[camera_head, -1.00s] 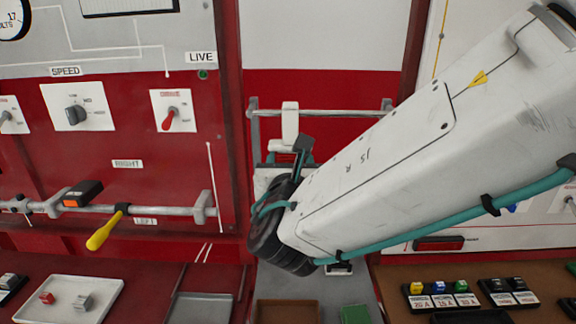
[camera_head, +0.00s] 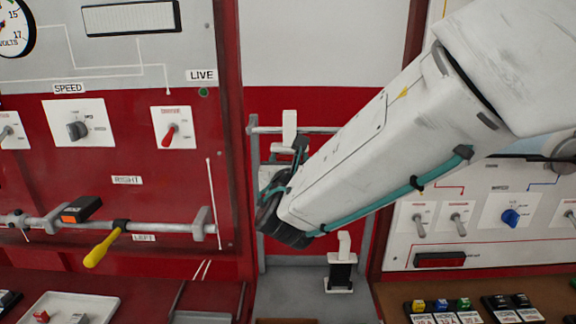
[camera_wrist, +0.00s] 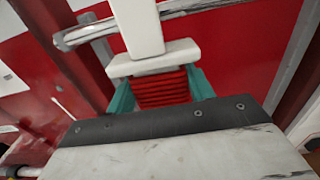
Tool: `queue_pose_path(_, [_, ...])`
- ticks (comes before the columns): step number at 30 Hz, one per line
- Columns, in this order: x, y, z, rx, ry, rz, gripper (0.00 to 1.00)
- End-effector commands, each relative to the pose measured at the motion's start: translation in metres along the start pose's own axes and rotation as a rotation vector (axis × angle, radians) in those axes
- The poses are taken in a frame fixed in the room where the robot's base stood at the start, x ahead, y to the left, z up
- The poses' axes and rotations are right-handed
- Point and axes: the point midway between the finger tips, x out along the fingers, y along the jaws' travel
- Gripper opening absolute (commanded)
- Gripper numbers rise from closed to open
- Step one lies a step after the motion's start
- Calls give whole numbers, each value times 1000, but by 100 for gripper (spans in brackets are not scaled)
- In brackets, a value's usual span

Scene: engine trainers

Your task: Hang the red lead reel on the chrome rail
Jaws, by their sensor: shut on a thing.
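The red lead reel (camera_wrist: 162,90) has a white frame with a tall white upright and a dense red winding. My gripper (camera_wrist: 160,96) is shut on it, with a teal finger on each side of the winding. In the head view the reel's white top (camera_head: 290,122) stands upright in front of the chrome rail (camera_head: 318,130) and reaches above it. The rail also shows in the wrist view (camera_wrist: 88,33), running behind the upright. I cannot tell whether the hook touches or lies over the rail. My arm hides the rail's right part and most of the reel.
A second white-framed reel with a black winding (camera_head: 341,270) stands on the grey surface below the rail. A lower bar at left carries a yellow-handled tool (camera_head: 106,245) and a black-and-orange block (camera_head: 81,209). Control panels flank the bay. A pale tray (camera_head: 95,303) is at front left.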

Motion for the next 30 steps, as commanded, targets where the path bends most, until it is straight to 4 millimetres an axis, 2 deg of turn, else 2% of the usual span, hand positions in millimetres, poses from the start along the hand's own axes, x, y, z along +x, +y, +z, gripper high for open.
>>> queue_pose_path(8, [21, 0, -2, -1, 0, -2, 26])
queue_pose_path(18, [20, 0, -20, 0, 0, -1, 26])
queue_pose_path(29, [20, 0, -22, 1, -1, 0, 26])
queue_pose_path(30, [20, 0, -22, 1, -1, 0, 58])
